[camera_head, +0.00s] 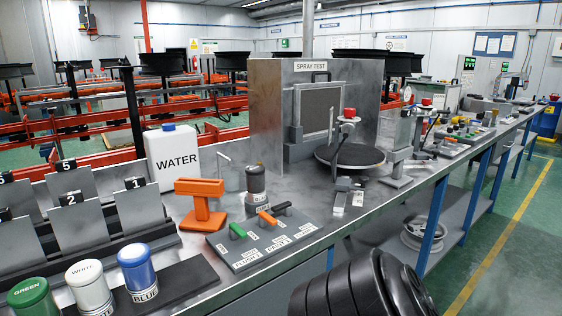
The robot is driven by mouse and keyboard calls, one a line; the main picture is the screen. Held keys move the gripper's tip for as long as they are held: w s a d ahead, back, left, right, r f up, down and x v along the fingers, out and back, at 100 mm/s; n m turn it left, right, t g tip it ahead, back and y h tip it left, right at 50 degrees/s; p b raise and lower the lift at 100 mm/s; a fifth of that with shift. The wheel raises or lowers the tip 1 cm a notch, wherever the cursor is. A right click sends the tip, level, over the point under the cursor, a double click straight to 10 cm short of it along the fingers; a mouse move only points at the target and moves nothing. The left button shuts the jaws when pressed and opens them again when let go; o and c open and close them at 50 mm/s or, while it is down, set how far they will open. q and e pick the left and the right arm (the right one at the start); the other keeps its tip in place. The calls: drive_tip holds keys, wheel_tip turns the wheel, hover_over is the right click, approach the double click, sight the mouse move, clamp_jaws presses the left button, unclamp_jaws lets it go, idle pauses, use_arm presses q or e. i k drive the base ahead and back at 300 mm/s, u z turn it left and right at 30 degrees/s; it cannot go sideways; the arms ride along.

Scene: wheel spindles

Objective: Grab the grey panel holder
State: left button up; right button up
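No object carries a panel holder label, so I cannot tell for certain which is the grey panel holder. A grey upright stand on a flat base (396,181) is on the bench, right of the spray test box. An orange T-shaped stand (201,207) is nearer, left of the switch panel. Grey numbered panels (86,222) stand in a dark rack (140,243) at the left. A black rounded part at the bottom centre right appears to be my own arm. Neither gripper's fingers show.
A white WATER container (173,161), switch panel (262,238) and spray test box (268,115) with a round dark turntable (350,157) stand on the metal bench. Green, white and blue paint jars (137,270) are front left. The green floor (515,235) right of the bench is clear.

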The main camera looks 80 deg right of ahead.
sight(396, 179)
drive_tip(key=i, duration=0.45)
drive_tip(key=z, duration=3.4)
